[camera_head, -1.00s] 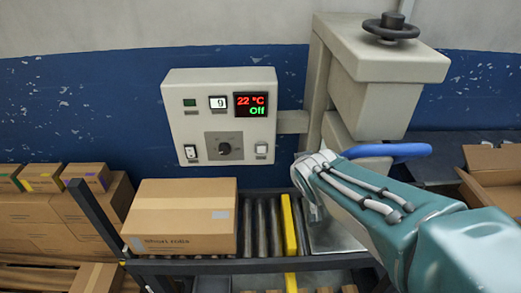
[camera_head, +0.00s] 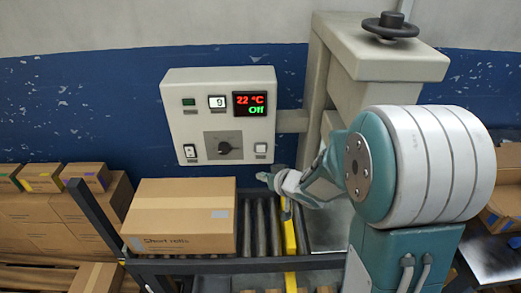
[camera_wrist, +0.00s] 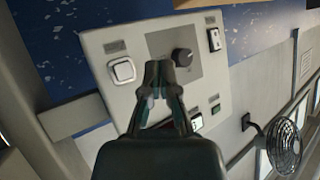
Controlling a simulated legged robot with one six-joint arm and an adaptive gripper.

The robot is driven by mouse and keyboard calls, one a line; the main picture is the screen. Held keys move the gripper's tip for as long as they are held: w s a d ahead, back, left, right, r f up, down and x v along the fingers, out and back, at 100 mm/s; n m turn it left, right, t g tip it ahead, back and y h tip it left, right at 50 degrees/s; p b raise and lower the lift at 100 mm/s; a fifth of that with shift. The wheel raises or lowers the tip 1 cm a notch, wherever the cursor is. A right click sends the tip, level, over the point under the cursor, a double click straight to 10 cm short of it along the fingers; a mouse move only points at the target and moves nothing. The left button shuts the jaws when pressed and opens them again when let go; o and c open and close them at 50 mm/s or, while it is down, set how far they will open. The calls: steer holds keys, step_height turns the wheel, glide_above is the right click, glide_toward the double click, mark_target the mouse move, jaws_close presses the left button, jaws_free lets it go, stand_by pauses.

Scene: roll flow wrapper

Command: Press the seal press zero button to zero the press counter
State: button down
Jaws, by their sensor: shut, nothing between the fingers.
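The grey control panel (camera_head: 180,120) hangs in front of the blue wall. Its small white counter window (camera_head: 217,102) reads 9. A white square push button (camera_head: 261,148) sits at the panel's lower right, and it also shows in the wrist view (camera_wrist: 122,71); its label is too small to read. My gripper (camera_head: 267,179) is shut and empty, below the button in the head view. In the wrist view the gripper tips (camera_wrist: 160,70) show in front of the panel, between the button and the knob, with no visible contact. They hide part of the panel.
The panel also has a black rotary knob (camera_head: 224,148), a rocker switch (camera_head: 190,151), a green lamp (camera_head: 189,102) and a display (camera_head: 255,104) reading 22 °C and Off. A cardboard box (camera_head: 180,215) rests on the roller conveyor below. The press column (camera_head: 365,50) stands to the right.

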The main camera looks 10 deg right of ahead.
mark_target(257, 151)
steer(key=shift+w+d, duration=0.3)
steer(key=shift+w, duration=1.15)
steer(key=shift+w+d, duration=0.3)
steer(key=shift+w, duration=1.1)
steer(key=shift+w+d, duration=0.3)
steer(key=shift+w, duration=1.15)
steer(key=shift+w, duration=0.1)
steer(key=shift+w+d+r, duration=0.1)
steer(key=shift+w, duration=0.2)
steer(key=shift+w, duration=0.4)
steer(key=shift+s, duration=0.85)
